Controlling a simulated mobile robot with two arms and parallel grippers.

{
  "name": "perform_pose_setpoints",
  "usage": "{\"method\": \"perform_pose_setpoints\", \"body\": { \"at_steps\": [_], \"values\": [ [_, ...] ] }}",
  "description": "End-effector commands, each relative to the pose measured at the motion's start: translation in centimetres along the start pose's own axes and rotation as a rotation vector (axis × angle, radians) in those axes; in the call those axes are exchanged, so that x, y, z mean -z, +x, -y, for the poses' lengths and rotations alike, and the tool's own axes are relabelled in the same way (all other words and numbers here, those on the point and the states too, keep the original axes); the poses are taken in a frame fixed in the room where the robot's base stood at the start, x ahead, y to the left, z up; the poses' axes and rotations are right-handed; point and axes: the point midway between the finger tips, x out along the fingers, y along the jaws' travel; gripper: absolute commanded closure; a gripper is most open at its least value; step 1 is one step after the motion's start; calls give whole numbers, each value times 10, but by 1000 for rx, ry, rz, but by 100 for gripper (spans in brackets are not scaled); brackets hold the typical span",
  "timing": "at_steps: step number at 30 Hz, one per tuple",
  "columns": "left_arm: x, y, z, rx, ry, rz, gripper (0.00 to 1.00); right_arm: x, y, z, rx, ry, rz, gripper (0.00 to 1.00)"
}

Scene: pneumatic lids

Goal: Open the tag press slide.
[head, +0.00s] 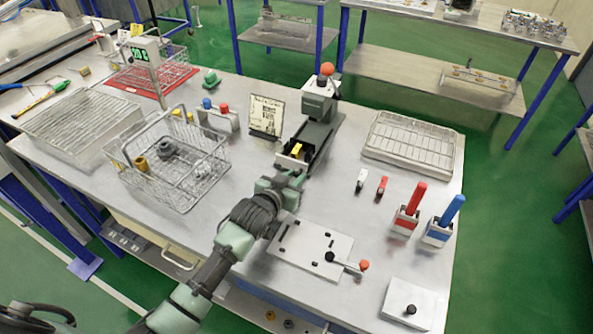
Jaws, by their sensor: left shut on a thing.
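The tag press (318,103) stands near the middle of the table, a grey-green machine with an orange ball knob on top. Its slide (288,160) is at the near end of the press's base, out in front of the upright head, with a small yellow piece in it. My left gripper (291,174) comes from the lower left and is shut on the near end of the slide. Its fingers and the handle are partly hidden by the wrist. My right gripper is not in view.
A wire basket (205,180) stands left of the press, and a sign (266,116) close beside it. A plate with a lever (310,249) lies in front. A wire tray (410,145), red (407,220) and blue (438,232) holders are right. Bare tabletop lies between.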

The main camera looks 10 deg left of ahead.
Motion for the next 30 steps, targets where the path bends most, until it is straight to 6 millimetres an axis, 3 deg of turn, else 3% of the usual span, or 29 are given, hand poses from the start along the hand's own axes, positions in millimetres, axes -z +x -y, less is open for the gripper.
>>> {"method": "perform_pose_setpoints", "body": {
  "at_steps": [4, 5, 7, 19, 30],
  "values": [
    [2, 0, 0, 0, 0, -5, 100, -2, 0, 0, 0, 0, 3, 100],
    [2, 0, 0, 0, 0, -5, 76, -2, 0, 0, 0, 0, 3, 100],
    [2, 0, 0, 0, 0, -5, 57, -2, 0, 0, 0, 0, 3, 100],
    [1, -5, 0, 0, 0, -4, 57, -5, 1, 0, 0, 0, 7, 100],
    [0, -60, 1, 0, 0, -6, 57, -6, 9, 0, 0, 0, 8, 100]
  ]
}}
